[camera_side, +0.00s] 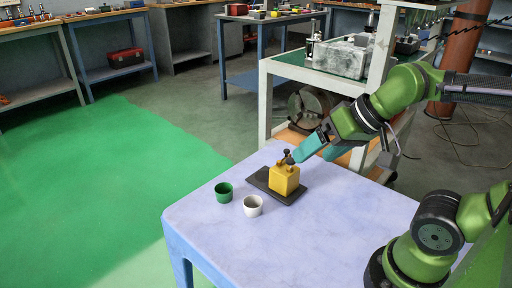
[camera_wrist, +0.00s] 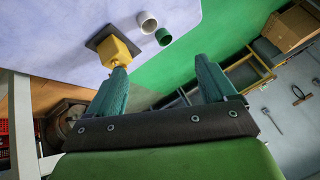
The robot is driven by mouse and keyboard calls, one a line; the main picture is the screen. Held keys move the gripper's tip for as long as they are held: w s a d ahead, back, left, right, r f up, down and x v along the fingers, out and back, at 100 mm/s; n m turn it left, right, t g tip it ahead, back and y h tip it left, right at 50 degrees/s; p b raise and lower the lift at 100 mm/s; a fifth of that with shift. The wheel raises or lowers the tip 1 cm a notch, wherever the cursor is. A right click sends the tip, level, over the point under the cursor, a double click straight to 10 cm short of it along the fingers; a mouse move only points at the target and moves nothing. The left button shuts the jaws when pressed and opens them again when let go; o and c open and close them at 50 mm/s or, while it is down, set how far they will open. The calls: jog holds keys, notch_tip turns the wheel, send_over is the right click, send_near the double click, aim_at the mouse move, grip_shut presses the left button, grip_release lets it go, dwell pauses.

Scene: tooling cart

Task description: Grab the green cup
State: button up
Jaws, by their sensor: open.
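The green cup (camera_side: 223,192) stands upright on the pale table, near its left edge in the side view. In the wrist view the green cup (camera_wrist: 163,37) is beyond the fingertips, near the table edge. My gripper (camera_wrist: 160,75) is open, with nothing between its two teal fingers. In the side view my gripper (camera_side: 300,152) is above and behind the yellow block, to the right of the green cup and apart from it.
A white cup (camera_side: 253,206) stands close beside the green cup. A yellow block (camera_side: 284,179) with a dark knob on top sits on a black plate (camera_side: 262,184), right of the cups. The table (camera_side: 330,222) is clear at the front and right.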

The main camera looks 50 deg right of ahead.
jog(key=n+g+h, duration=0.2)
jog(key=n+g, duration=0.5)
jog(key=n, duration=0.6)
send_over(224, 188)
jog(key=s+a, duration=0.1)
jog(key=a, duration=0.1)
notch_tip(224, 188, down, 7)
notch_tip(224, 188, down, 11)
jog(key=shift+s+d+f, duration=0.1)
jog(key=shift+d, duration=0.05)
jog(key=shift+s+d+f, duration=0.1)
jog(key=shift+f, duration=1.3)
jog(key=shift+s+f, duration=0.1)
jog(key=shift+f, duration=1.25)
